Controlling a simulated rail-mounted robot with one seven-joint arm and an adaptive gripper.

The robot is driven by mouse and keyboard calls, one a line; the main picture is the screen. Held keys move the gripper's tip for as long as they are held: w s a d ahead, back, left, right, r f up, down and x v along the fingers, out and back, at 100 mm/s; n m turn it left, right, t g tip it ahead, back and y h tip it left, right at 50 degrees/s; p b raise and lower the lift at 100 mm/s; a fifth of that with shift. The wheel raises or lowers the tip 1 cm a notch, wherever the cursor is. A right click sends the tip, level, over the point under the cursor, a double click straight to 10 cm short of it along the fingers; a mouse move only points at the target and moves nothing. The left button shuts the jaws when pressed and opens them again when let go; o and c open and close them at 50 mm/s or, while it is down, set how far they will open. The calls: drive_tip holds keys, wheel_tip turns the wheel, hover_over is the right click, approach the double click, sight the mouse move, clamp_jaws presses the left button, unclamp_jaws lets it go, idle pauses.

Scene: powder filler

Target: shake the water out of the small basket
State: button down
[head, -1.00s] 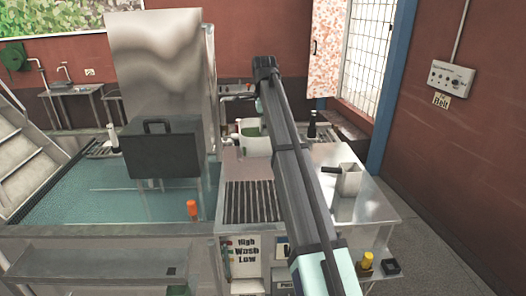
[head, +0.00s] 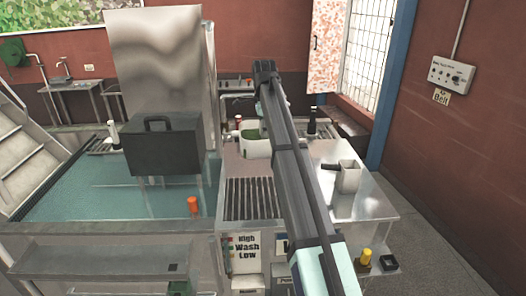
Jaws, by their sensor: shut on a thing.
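My arm rises from the bottom right to a dark joint near the upper middle of the head view. I cannot make out the small basket. A white tub (head: 257,150) with green inside stands on the steel counter behind the arm, its right side partly covered. No water drops can be made out.
A square metal jug (head: 349,180) with a dark handle stands on the steel counter (head: 365,207) at right. A slatted grate (head: 245,200) lies left of my arm. A dark box (head: 165,150) stands over the blue-green basin (head: 95,195). A dark bottle (head: 312,120) stands at the back.

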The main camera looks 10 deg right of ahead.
wheel_tip(320, 180, down, 2)
drive_tip(key=shift+f, duration=0.2)
wheel_tip(320, 180, up, 4)
drive_tip(key=shift+r+p, duration=0.25)
drive_tip(key=shift+p, duration=0.95)
drive_tip(key=shift+f+b, duration=0.5)
drive_tip(key=shift+f, duration=1.8)
